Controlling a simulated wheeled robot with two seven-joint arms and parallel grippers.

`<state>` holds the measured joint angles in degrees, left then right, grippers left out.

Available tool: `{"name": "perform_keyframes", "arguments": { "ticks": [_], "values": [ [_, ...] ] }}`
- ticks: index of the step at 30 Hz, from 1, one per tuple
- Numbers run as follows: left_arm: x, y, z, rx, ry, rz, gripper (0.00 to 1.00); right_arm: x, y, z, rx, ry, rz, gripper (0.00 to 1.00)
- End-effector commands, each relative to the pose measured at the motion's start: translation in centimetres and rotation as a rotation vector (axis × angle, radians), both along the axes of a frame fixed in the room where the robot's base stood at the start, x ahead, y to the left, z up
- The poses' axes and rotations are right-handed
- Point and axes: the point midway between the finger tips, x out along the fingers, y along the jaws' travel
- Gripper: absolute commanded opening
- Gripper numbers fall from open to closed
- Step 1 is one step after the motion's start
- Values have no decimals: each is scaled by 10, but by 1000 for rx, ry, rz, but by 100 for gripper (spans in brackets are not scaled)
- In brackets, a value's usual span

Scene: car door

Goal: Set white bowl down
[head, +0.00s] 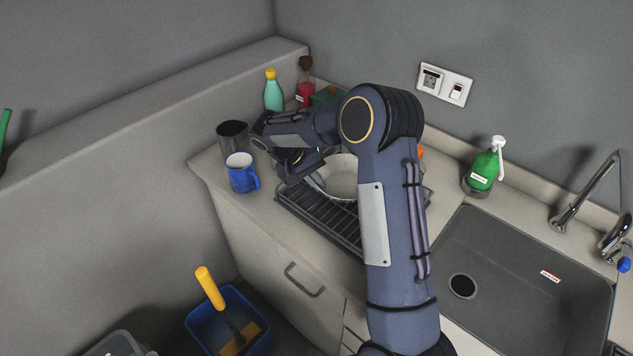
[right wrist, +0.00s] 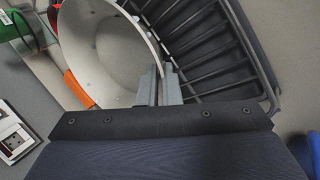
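The white bowl (head: 345,180) is at the dark wire dish rack (head: 322,216) on the counter, partly hidden behind my right arm. In the right wrist view the bowl (right wrist: 118,52) shows its pale inside, with the rack's bars (right wrist: 215,48) right beside it. My right gripper (head: 312,178) is at the bowl's near-left rim. In the right wrist view its two fingers (right wrist: 160,80) are close together with the rim between them. Whether the bowl touches the rack is hard to tell. My left gripper is not in view.
A blue mug (head: 241,178) and a dark cup (head: 232,136) stand left of the rack. A teal bottle (head: 273,95) and a red bottle (head: 305,90) stand behind. A green soap dispenser (head: 485,168) and the sink (head: 520,265) are at right.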

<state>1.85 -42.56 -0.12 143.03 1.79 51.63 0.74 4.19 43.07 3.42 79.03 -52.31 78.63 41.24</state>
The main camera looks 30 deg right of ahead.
Motion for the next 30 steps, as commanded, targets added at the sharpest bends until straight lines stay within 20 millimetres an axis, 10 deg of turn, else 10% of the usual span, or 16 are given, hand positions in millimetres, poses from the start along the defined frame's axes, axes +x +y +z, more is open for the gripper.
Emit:
{"name": "perform_keyframes", "arguments": {
  "ticks": [15, 21, 30],
  "values": [
    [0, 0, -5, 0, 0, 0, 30, 0, 0, -17, 0, -1, 0, 0],
    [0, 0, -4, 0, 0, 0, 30, 0, 0, -15, 1, -1, -1, 26],
    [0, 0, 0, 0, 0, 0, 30, -1, 0, -12, 1, -1, -1, 26]
  ]
}}
